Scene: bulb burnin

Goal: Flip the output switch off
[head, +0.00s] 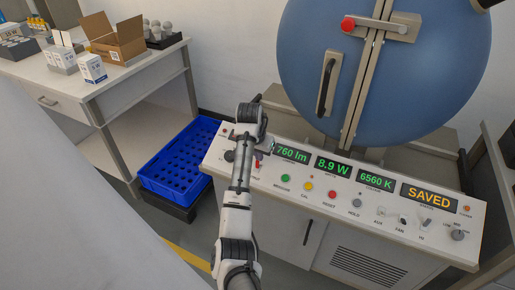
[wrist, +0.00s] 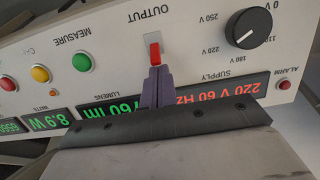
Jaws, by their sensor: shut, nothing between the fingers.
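The wrist view shows the panel upside down. My gripper (wrist: 156,72) is shut and empty, its purple fingertips right at the tip of the red lever. I cannot tell whether they touch it. In the head view the red switch (head: 259,161) shows in part beside my arm, which hides much of the console's left end. The supply display reads 220 V 60 Hz and the right display reads SAVED.
The supply knob (wrist: 249,28) and alarm lamp (wrist: 284,85) are near the switch. Green, amber and red buttons (head: 308,186) line the console front. A blue sphere (head: 385,80) stands behind. A blue crate (head: 160,185) and a bench (head: 85,85) are at left.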

